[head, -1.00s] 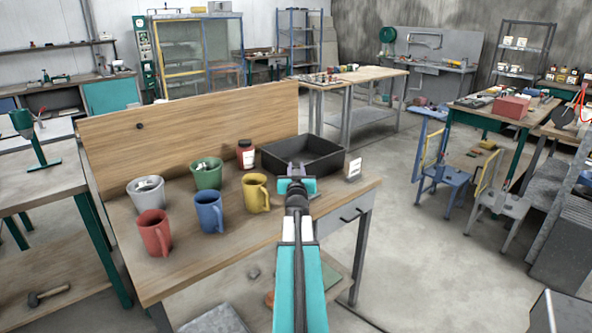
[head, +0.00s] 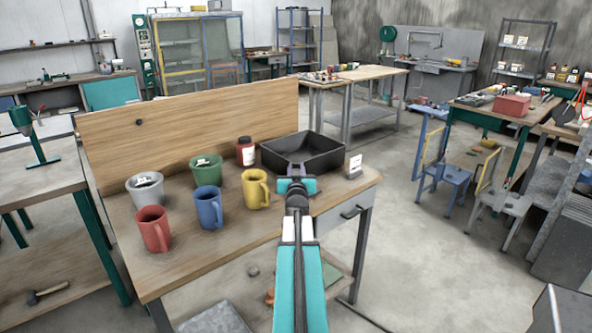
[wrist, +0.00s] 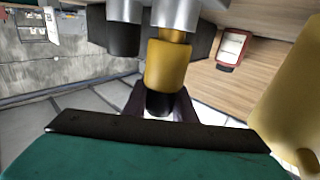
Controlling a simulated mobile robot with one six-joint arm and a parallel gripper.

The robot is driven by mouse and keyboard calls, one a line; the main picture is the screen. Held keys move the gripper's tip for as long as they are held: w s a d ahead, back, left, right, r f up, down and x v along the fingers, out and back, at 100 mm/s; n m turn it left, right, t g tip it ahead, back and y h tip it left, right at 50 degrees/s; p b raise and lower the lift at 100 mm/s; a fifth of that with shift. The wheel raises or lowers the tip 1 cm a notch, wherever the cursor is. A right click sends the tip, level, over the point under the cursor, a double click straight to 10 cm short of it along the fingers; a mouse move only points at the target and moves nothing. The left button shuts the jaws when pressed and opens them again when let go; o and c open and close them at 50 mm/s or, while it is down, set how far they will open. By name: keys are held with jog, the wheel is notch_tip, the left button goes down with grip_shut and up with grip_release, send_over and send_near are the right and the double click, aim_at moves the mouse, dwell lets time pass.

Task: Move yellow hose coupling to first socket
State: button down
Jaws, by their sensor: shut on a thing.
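My gripper (head: 298,170) has a teal body and dark purple fingers. It is at the front of the black tray on the workbench, right of the yellow mug. In the wrist view, the fingers (wrist: 160,103) are shut on the black end of a yellow coupling (wrist: 167,66). The coupling's far end meets a grey metal cylinder (wrist: 175,12). A second grey cylinder with a dark end (wrist: 124,25) is beside it. I cannot tell whether these cylinders are sockets. The coupling is not distinguishable in the head view.
The workbench (head: 190,262) holds a yellow mug (head: 255,189), a blue mug (head: 208,208), a red mug (head: 152,229), a green mug (head: 205,170), a grey mug (head: 145,190), a red-white jar (head: 246,152) and the black tray (head: 325,160). Open floor (head: 420,255) is at the right.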

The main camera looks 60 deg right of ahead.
jog(key=shift+f+b, duration=0.4)
jog(key=shift+f, duration=0.05)
jog(key=c, duration=1.4)
grip_release()
jog(key=shift+s+a, duration=0.1)
jog(key=shift+a, duration=0.05)
jog(key=p+v, duration=0.1)
jog(key=v, duration=0.7)
jog(key=shift+r, duration=0.1)
jog(key=p, duration=0.5)
jog(key=shift+s+a, duration=0.15)
jog(key=shift+a, duration=0.05)
jog(key=a+p, duration=0.1)
jog(key=p, duration=0.4)
jog(key=shift+s, duration=0.25)
